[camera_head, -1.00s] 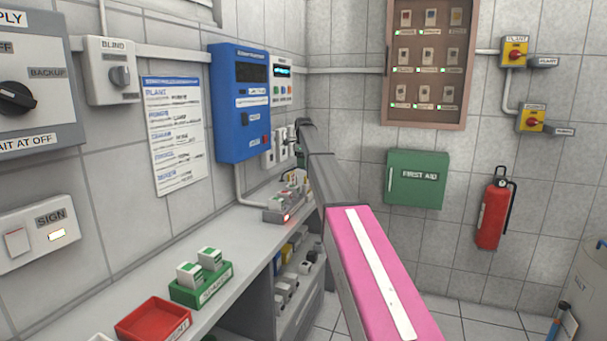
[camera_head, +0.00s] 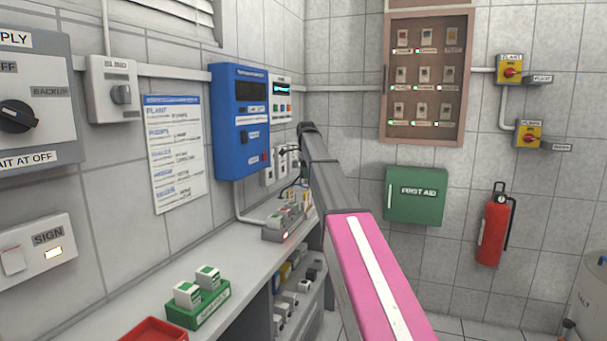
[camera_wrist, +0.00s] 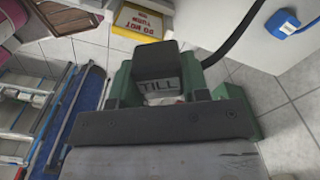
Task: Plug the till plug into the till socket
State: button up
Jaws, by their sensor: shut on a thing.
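In the wrist view my gripper (camera_wrist: 170,92) is shut on the black till plug (camera_wrist: 157,82), marked TILL, between its green fingers. A black cable (camera_wrist: 238,42) runs from the plug to the upper right. Which one is the till socket I cannot read. Whether the plug touches a socket I cannot tell; the arm partly hides that place.
A grey multi-way block (camera_head: 283,229) with plugs stands on the bench (camera_head: 240,295) below. A green tray (camera_head: 200,312) with white blocks and a red tray (camera_head: 153,332) are nearer. The blue cabinet (camera_head: 240,120) hangs above. A fire extinguisher (camera_head: 492,230) hangs at right.

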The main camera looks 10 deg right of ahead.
jog(key=s+f+n, duration=0.2)
jog(key=s+n, duration=0.5)
jog(key=s, duration=0.6)
jog(key=s+f+n, duration=0.2)
jog(key=s+n, duration=0.5)
jog(key=s, duration=0.6)
jog(key=shift+s+f+n, duration=0.25)
jog(key=shift+n, duration=0.05)
jog(key=shift+a, duration=0.1)
